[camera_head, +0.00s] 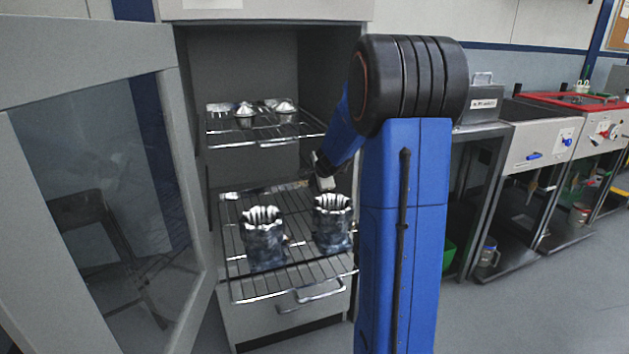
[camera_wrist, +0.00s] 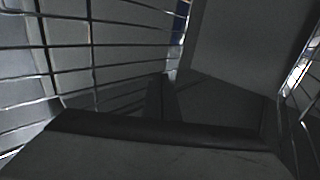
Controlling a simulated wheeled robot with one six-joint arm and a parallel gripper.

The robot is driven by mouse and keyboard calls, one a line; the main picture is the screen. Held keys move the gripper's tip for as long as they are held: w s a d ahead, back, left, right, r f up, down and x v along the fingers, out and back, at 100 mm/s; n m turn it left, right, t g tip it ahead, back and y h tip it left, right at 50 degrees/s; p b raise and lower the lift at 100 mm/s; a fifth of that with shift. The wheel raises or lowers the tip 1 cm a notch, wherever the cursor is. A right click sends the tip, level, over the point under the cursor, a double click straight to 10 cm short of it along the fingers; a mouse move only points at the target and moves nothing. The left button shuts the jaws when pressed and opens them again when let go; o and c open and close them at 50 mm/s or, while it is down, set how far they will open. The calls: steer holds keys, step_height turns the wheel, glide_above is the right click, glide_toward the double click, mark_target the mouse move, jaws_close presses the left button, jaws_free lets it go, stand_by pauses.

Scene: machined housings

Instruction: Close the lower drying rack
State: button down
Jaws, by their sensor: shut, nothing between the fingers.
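The lower drying rack (camera_head: 290,277), a wire shelf, is pulled out beyond the front of the grey cabinet. Two machined metal housings stand on it, one at left (camera_head: 264,238) and one at right (camera_head: 333,222). The upper rack (camera_head: 262,131) holds several smaller metal parts and also extends forward. My gripper (camera_head: 323,183) is shut and empty, at the cabinet opening between the two racks, above and behind the right housing. Its tips are small and partly hidden by my arm. Wire bars (camera_wrist: 85,60) run close by at left and right in the wrist view.
The cabinet's glazed door (camera_head: 100,170) stands open at left. A handle (camera_head: 318,292) shows on the front below the lower rack. A bench and sink units (camera_head: 545,140) stand along the wall at right. The floor (camera_head: 560,300) in front of them is clear.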

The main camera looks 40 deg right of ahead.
mark_target(305, 183)
steer(key=x, duration=0.3)
steer(key=shift+w+f, duration=0.15)
steer(key=shift+w+d+f, duration=0.1)
steer(key=shift+w+d, duration=0.05)
steer(key=shift+w, duration=0.2)
steer(key=shift+w+d, duration=0.25)
steer(key=shift+w, duration=0.55)
steer(key=shift+w+d, duration=0.25)
steer(key=shift+w, duration=0.6)
steer(key=shift+w, duration=0.1)
